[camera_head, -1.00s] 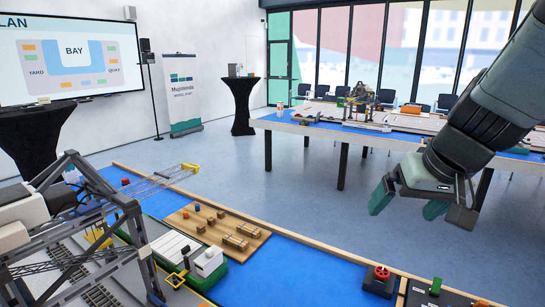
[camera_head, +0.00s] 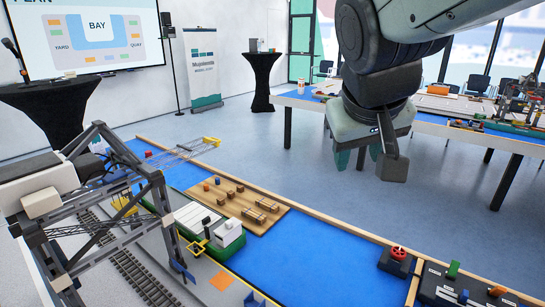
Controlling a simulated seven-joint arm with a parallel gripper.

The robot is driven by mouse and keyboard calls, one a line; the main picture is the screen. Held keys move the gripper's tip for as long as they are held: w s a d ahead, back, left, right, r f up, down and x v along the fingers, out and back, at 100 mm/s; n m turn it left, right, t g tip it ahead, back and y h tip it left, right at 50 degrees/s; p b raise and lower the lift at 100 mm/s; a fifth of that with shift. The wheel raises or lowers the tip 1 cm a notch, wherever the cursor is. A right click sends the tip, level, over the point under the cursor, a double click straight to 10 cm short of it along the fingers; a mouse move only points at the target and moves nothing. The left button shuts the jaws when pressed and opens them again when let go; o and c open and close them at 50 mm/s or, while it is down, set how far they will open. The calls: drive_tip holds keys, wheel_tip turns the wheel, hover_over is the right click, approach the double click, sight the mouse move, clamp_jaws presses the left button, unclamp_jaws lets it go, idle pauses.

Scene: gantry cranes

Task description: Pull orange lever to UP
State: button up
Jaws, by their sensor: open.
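A dark control panel (camera_head: 436,283) lies at the bottom right, partly cut off by the picture edge. A small orange piece (camera_head: 497,290), which looks like the orange lever's handle, shows at its right side. A green lever (camera_head: 453,269) and a blue one (camera_head: 463,297) stand on the same panel. Which way the orange piece is set I cannot tell. My gripper (camera_head: 360,158) hangs open and empty above the floor beyond the blue table, up and left of the panel, well apart from it. Its fingers point down.
A red valve wheel (camera_head: 398,253) on a dark block stands left of the panel. A grey gantry crane (camera_head: 160,205) fills the left. A model ship (camera_head: 228,233) and a wooden board (camera_head: 246,221) with small crates lie between. The blue mat (camera_head: 320,252) is clear.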

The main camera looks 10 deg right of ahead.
drive_tip(key=w+d+f+m+g+h, duration=0.1)
drive_tip(key=w+d+f, duration=0.2)
drive_tip(key=d, duration=0.3)
drive_tip(key=w+d+f+m+g+h, duration=0.1)
drive_tip(key=w+d+f, duration=0.2)
drive_tip(key=d, duration=0.3)
drive_tip(key=m+g+y, duration=0.1)
drive_tip(key=m+y, duration=0.1)
drive_tip(key=m, duration=0.5)
approach(501, 287)
drive_tip(key=x, duration=1.2)
drive_tip(key=shift+d, duration=0.2)
drive_tip(key=shift+r, duration=0.1)
clamp_jaws()
